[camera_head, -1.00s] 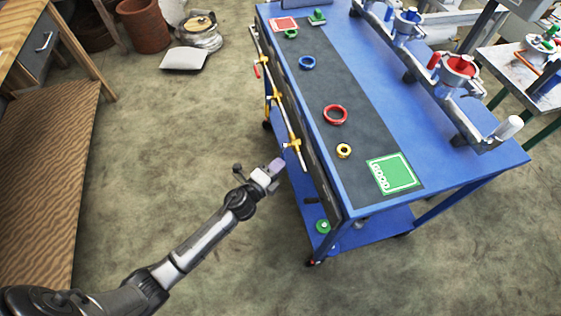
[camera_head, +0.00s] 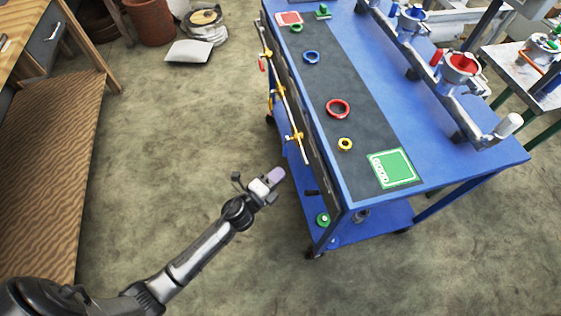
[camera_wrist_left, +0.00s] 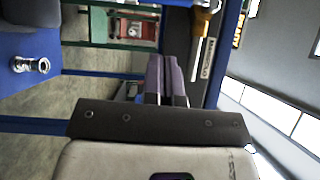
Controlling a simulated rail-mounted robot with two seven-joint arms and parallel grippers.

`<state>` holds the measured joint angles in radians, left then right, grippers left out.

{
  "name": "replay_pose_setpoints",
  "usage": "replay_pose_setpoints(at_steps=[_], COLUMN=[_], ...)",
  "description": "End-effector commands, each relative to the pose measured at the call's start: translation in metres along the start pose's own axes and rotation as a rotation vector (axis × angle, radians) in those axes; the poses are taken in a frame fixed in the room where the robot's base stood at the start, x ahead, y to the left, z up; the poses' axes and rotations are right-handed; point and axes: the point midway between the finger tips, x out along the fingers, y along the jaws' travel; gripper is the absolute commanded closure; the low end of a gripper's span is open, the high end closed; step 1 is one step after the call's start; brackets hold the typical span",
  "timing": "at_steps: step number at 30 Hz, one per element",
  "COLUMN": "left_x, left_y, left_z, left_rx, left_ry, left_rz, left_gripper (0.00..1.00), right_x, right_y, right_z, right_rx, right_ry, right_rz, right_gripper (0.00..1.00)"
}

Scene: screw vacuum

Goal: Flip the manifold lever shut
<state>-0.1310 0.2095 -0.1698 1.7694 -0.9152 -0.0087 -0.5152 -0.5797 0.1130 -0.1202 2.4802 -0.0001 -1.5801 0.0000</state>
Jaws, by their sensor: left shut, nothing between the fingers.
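The manifold is a thin pipe (camera_head: 284,100) with yellow valve fittings along the left side of the blue cart. A red lever (camera_head: 263,62) shows near its far end, and a yellow fitting (camera_head: 295,137) sits at the near end. Which lever is meant, and whether it is open, I cannot tell. My left gripper (camera_head: 275,175) is shut and empty, left of the cart side and nearer than the closest yellow fitting, apart from it. Its purple fingers (camera_wrist_left: 165,78) are together in the left wrist view. My right gripper is not in view.
The blue cart (camera_head: 455,170) carries red, yellow, blue and green rings and a green GOOD square (camera_head: 394,168). A green part (camera_head: 323,219) lies on its lower shelf. A wooden bench (camera_head: 45,150) stands left.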

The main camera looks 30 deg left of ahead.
Motion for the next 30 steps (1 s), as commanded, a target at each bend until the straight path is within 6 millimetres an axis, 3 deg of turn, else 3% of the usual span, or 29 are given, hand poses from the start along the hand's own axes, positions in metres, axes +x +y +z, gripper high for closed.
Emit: replay_pose_setpoints(at_steps=[6, 13, 30], left_x=[-0.043, -0.07, -0.081], left_y=[-0.003, -0.004, -0.005], left_z=[0.0, 0.001, 0.001], left_rx=[-0.001, 0.0, 0.001], left_ry=[-0.001, -0.002, -0.001], left_rz=[0.002, 0.001, 0.0], left_gripper=[1.0, 1.0, 1.0], right_x=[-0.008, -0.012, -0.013], right_y=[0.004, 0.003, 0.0], right_z=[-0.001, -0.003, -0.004], right_rx=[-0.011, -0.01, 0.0], right_ry=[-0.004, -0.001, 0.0], right_rz=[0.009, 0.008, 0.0], right_gripper=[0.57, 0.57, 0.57])
